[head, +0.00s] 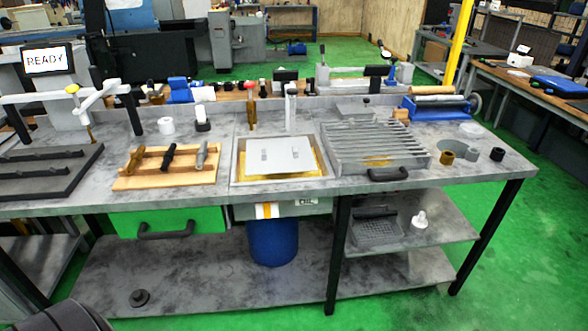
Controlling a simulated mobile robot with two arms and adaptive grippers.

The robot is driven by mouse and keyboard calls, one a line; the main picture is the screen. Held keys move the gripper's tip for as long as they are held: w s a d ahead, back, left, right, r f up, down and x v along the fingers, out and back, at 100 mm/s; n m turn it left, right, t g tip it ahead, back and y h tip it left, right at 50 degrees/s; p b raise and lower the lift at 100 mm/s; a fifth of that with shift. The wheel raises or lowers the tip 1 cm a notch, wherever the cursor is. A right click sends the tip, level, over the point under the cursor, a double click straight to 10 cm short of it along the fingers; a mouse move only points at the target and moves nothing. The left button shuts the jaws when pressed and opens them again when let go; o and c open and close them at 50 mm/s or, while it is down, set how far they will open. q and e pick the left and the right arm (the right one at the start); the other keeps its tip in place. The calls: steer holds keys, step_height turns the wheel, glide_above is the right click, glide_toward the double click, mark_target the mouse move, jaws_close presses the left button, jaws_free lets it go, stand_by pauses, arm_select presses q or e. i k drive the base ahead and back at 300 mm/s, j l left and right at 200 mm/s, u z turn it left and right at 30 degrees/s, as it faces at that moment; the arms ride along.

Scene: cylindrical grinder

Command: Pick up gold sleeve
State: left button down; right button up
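The gold sleeve (446,157) is a short, small gold-brown cylinder. It stands on the right part of the grey workbench top (480,176), in front of a flat grey rounded piece (460,148). A similar small black cylinder (497,154) stands to its right, apart from it. Nothing covers the gold sleeve from this view. Neither of my grippers is in view.
A ribbed grey rack (375,150) with a black handle (388,174) lies left of the sleeve. A blue device (437,108) stands behind it. A wooden tray (190,181) holds several tools at left. The bench's right front corner is clear.

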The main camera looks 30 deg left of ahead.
mark_target(447, 157)
steer(key=i, duration=1.1)
steer(key=u, duration=0.05)
